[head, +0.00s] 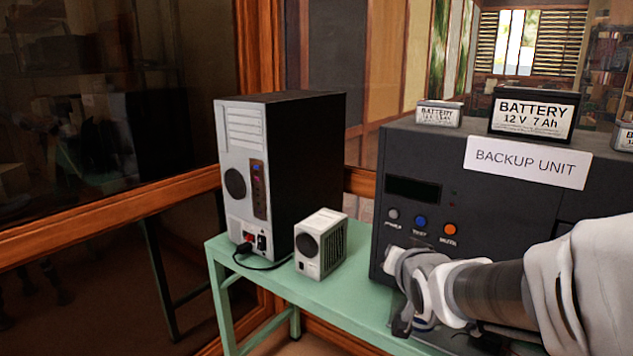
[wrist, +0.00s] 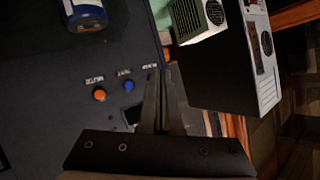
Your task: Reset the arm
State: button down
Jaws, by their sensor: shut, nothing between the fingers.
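My arm reaches in from the right in the head view, and my gripper (head: 402,326) is low in front of the dark backup unit (head: 455,180), below its buttons. The fingertips are partly hidden by my own wrist there. In the wrist view my gripper (wrist: 166,72) is shut, with its two fingers together and nothing between them. The unit's orange button (wrist: 99,94) and blue button (wrist: 128,86) lie left of the fingers in that view. I cannot tell whether the fingertips touch the unit.
A black-and-white computer tower (head: 300,160) and a small white box (head: 320,243) stand on the green table (head: 335,290), left of the unit. Batteries (head: 535,114) sit on top of the unit. A wood-framed window (head: 110,130) stands behind.

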jog(key=s+f+n+g, duration=0.2)
jog(key=s+n+g, duration=0.4)
jog(key=s, duration=1.8)
notch_tip(320, 180, up, 15)
jog(key=m+g+p, duration=0.1)
jog(key=p, duration=1.4)
jog(key=shift+a+g, duration=0.15)
jog(key=shift+g, duration=0.15)
jog(key=shift+m, duration=0.3)
